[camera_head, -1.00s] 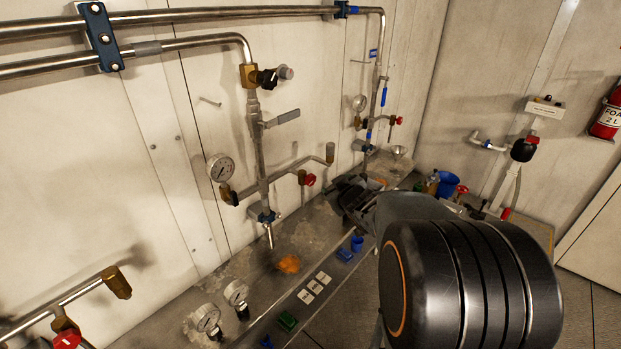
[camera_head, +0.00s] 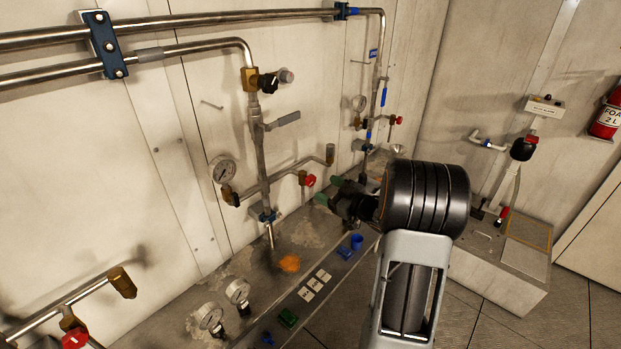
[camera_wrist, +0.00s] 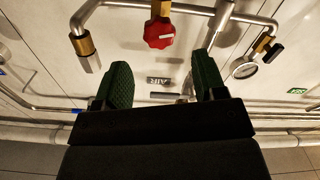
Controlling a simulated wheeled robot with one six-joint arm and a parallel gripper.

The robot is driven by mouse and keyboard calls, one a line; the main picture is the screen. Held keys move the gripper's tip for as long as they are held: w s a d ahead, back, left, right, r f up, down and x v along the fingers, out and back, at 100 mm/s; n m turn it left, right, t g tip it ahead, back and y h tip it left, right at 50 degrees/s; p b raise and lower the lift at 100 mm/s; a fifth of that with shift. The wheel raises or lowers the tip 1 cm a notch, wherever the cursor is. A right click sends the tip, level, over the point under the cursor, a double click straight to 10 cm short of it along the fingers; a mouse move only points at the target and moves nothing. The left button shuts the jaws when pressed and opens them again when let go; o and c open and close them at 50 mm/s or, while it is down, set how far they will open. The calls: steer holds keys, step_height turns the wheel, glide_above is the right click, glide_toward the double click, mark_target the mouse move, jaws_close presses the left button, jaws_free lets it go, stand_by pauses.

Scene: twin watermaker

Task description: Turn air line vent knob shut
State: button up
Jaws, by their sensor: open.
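A red knob (camera_head: 310,181) on a brass valve sits on the wall pipework left of my gripper (camera_head: 328,190) in the head view. The same red knob shows in the wrist view (camera_wrist: 158,33), upside down, above an AIR label (camera_wrist: 158,81). In the wrist view my gripper (camera_wrist: 162,72) is open and empty. Its two green pads stand apart, with the knob beyond them and roughly between them. The pads look apart from the knob. My wrist hides part of the bench behind it in the head view.
A pressure gauge (camera_head: 222,171) and a pipe with a brass end (camera_head: 330,154) flank the knob. A second red knob (camera_head: 397,120) is farther back. Blue cups (camera_head: 356,241), white labels (camera_head: 314,284) and more gauges (camera_head: 209,319) sit on the bench below.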

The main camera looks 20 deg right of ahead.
mark_target(313, 181)
steer(key=p+x, duration=0.1)
steer(key=x, duration=0.6)
steer(key=shift+w+a, duration=0.1)
steer(key=shift+w, duration=0.05)
steer(key=c, duration=0.9)
